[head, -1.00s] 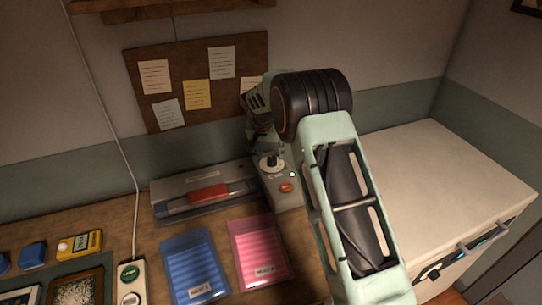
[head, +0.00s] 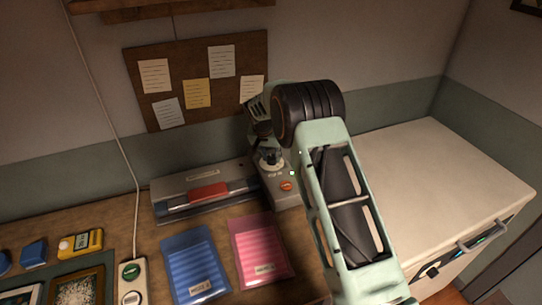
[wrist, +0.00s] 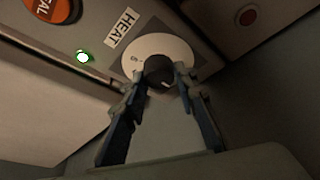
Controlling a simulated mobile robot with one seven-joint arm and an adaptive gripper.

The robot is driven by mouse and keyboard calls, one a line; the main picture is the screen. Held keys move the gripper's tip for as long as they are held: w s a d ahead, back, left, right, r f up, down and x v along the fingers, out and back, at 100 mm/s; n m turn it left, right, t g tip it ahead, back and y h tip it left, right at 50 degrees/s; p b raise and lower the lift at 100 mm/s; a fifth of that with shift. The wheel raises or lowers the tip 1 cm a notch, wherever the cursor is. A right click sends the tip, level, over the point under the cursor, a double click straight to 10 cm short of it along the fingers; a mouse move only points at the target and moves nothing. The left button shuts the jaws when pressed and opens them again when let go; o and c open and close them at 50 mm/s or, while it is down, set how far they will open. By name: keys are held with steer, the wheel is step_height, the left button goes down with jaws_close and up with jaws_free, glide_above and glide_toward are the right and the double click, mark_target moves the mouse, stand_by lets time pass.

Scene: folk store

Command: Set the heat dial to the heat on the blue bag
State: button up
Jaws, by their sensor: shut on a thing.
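The heat dial is a dark knob (wrist: 159,70) on a pale round plate beside a "HEAT" label in the wrist view. My gripper (wrist: 165,80) is shut on the knob, one finger at each side. A light line shows on the knob's face. In the head view my gripper (head: 268,153) is over the dial plate (head: 270,161) on the sealer's control box, and my arm hides part of it. The blue bag (head: 195,265) lies flat on the table with a white label (head: 201,287) low on it; its writing is too small to read.
A pink bag (head: 259,250) lies right of the blue one. The sealer (head: 180,196) has a red bar on its front. A round orange button (head: 286,186) and a lit green lamp (head: 292,173) are on the control box. A white cabinet (head: 440,175) stands at right.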

steer(key=shift+f+m+b, duration=0.1)
steer(key=shift+m+b, duration=0.2)
steer(key=shift+b, duration=0.1)
steer(key=shift+c, duration=0.4)
steer(key=shift+a+b, duration=0.1)
steer(key=shift+b, duration=0.2)
steer(key=shift+w+f+m+h+b, duration=0.1)
steer(key=shift+m+h+b, duration=0.4)
steer(key=shift+m+b, duration=0.65)
steer(key=shift+m+g+h+b, duration=0.3)
steer(key=shift+m+g+h, duration=0.15)
steer(key=shift+m, duration=0.7)
steer(key=shift+r+m+g+h, duration=0.15)
steer(key=shift+m+g, duration=0.1)
steer(key=shift+m, duration=0.4)
steer(key=shift+r+m+g+h, duration=0.1)
steer(key=shift+m+g, duration=0.1)
steer(key=shift+m, duration=0.45)
steer(key=o, duration=1.2)
steer(key=shift+c, duration=0.2)
